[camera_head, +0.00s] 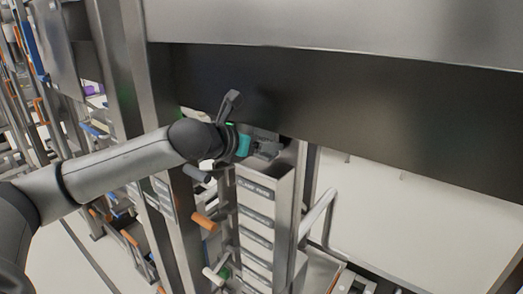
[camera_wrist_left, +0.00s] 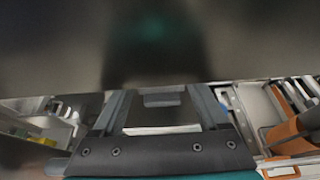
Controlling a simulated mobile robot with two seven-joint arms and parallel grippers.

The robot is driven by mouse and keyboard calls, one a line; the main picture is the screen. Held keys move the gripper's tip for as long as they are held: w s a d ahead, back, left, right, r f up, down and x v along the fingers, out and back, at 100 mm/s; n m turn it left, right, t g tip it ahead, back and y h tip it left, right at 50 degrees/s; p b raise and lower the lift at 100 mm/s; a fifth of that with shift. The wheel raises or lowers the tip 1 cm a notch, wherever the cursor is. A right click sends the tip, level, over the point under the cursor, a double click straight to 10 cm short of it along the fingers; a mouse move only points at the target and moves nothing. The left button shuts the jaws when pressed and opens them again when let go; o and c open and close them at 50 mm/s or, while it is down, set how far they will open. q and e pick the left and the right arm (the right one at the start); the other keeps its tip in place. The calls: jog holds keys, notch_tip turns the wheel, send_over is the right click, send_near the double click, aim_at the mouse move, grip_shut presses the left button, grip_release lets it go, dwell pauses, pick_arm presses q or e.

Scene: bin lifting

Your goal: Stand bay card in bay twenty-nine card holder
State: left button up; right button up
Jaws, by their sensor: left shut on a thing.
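My left gripper (camera_head: 267,146) is at the top of a narrow metal rack in the head view, just below a large dark panel. In the left wrist view its two fingers (camera_wrist_left: 163,108) point away from the camera. A thin pale strip (camera_wrist_left: 162,130) shows between them, probably the bay card seen nearly edge-on. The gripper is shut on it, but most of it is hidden. I cannot make out the bay twenty-nine card holder for certain in either view. My right gripper is not in view.
The metal rack (camera_head: 262,187) has several labelled fronts down its face. The wide dark panel (camera_head: 350,105) spans above and to the right. Orange-handled parts (camera_head: 204,221) stick out at the rack's left. Pale floor (camera_head: 400,225) lies open at right.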

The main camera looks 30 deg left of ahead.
pick_arm(q)
jog(key=shift+f, duration=1.15)
jog(key=shift+f, duration=0.1)
jog(key=o, duration=1.5)
jog(key=shift+c, duration=0.2)
jog(key=shift+b+v, duration=0.35)
jog(key=shift+v, duration=0.5)
jog(key=d+b+v, duration=0.1)
jog(key=b+v, duration=0.4)
jog(key=v, duration=0.5)
jog(key=shift+s+a, duration=0.2)
jog(key=shift+a, duration=0.25)
